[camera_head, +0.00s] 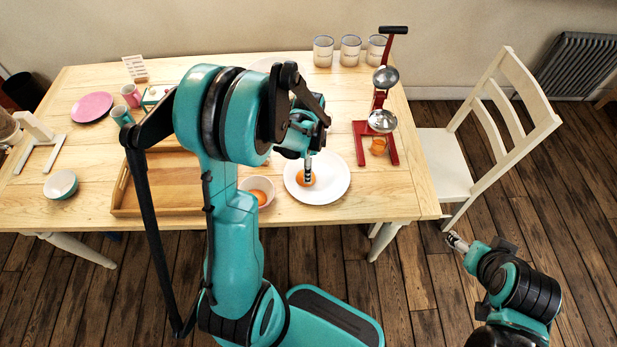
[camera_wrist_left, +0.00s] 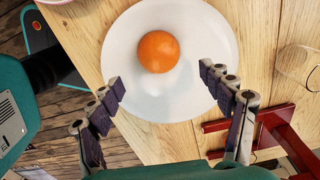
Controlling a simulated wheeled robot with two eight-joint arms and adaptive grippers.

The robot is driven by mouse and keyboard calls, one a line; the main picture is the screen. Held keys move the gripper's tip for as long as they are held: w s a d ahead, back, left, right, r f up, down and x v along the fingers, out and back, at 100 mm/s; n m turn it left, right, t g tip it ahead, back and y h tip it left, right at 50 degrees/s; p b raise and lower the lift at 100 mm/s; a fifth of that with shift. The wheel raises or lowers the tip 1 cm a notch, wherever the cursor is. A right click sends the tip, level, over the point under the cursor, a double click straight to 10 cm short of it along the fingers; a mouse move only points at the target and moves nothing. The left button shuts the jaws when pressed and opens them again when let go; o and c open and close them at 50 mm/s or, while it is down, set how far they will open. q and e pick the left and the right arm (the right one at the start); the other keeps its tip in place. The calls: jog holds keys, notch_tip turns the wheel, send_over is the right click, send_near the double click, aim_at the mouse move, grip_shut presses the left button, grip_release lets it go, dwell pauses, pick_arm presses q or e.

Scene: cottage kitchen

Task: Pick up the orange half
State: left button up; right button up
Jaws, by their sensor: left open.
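The orange half (camera_head: 301,179) lies on a white plate (camera_head: 335,189) near the table's front edge; the gripper partly covers it in the head view. In the left wrist view the orange half (camera_wrist_left: 158,52) shows its rounded peel upward, on the plate (camera_wrist_left: 205,35) towards the far side. My left gripper (camera_head: 308,169) is over the plate. In the left wrist view it (camera_wrist_left: 163,88) is open, fingers apart with nothing between them, the orange half beyond the tips. My right gripper (camera_head: 457,242) is off the table at the lower right, its opening too small to judge.
A bowl (camera_head: 248,186) with an orange piece stands left of the plate, beside a wooden tray (camera_head: 165,204). A white chair (camera_head: 440,165) is at the table's right.

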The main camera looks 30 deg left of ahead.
pick_arm(q)
notch_tip(320, 180, down, 5)
jog(key=shift+a+f+b, duration=0.1)
jog(key=shift+f+b, duration=0.05)
jog(key=shift+b, duration=1.1)
jog(key=c, duration=0.9)
